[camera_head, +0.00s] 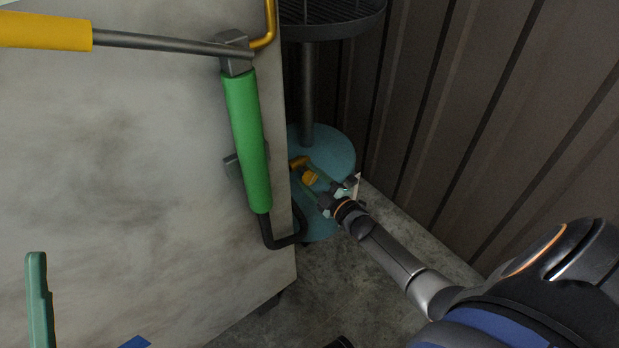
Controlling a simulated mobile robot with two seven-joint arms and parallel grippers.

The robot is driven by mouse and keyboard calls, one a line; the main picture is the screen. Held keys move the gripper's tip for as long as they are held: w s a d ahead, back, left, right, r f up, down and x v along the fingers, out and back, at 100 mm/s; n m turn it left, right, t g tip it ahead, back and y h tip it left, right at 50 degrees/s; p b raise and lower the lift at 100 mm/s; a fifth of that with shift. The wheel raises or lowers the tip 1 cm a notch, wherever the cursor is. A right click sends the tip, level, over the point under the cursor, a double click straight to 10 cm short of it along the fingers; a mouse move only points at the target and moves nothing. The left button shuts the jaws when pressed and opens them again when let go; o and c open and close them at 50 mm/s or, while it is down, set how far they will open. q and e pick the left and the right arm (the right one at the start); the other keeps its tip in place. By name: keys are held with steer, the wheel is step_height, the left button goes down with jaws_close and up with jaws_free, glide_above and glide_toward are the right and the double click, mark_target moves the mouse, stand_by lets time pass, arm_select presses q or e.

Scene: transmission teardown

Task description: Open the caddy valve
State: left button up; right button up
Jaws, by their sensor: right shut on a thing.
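The caddy has a round teal base (335,152), a grey pole (307,95) and a dark round tray (335,28) on top. A small yellow valve part (299,162) shows low on the caddy, next to the grey cabinet's edge. My right gripper (316,186) reaches in from the lower right and is shut on the valve. The gripper's body hides part of the valve, so its turn position cannot be told. My left gripper is not in view.
A large grey cabinet (110,160) fills the left. It carries a green cylinder (247,140), a yellow-gripped lever (45,31) and a black hose (284,241). A brown ribbed wall (480,110) stands close on the right. A little concrete floor (330,285) is free.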

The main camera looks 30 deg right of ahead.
steer(key=n, duration=0.1)
steer(key=n+b, duration=0.1)
steer(key=n, duration=0.1)
steer(key=shift+f+n, duration=0.2)
steer(key=shift+n, duration=0.1)
steer(key=shift+n+b, duration=0.5)
steer(key=shift+n, duration=1.4)
steer(key=o, duration=1.4)
steer(key=shift+c, duration=0.2)
steer(key=s+p, duration=0.4)
steer(key=s, duration=0.8)
steer(key=shift+s+d, duration=0.3)
steer(key=shift+d, duration=0.15)
